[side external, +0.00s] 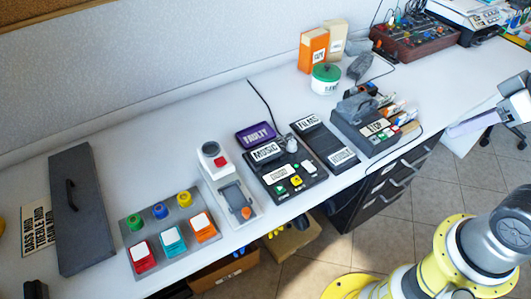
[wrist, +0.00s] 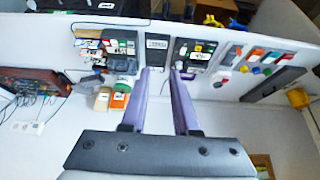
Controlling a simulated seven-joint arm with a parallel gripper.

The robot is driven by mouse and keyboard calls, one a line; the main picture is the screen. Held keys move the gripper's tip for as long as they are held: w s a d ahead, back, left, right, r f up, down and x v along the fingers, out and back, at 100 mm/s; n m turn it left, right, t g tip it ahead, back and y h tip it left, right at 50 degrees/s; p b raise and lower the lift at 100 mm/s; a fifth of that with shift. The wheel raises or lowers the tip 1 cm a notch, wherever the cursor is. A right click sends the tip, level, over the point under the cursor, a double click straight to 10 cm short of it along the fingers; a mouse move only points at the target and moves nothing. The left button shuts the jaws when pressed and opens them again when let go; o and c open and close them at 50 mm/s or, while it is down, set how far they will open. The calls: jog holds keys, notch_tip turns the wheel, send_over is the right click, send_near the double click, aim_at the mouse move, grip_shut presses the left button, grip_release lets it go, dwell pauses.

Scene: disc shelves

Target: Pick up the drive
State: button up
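No object carries a readable "drive" label, so I cannot tell for certain which one it is. A flat purple case marked FAULTY (side external: 255,134) lies on the white bench behind the black MUSIC unit (side external: 284,174) in the side view. In the side view my gripper (side external: 455,129) is at the right, clear of the bench objects. The MUSIC unit also shows in the wrist view (wrist: 194,50).
On the bench (side external: 150,135) stand a black two-label panel (side external: 325,142), a STEP unit (side external: 372,130), a white device with a red button (side external: 229,187), a coloured-button panel (side external: 168,226) and a long dark box (side external: 78,205). Orange and cream boxes (side external: 313,49) stand behind. The back strip is mostly free.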

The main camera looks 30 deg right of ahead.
jog(key=o, duration=1.1)
jog(key=shift+c, duration=0.2)
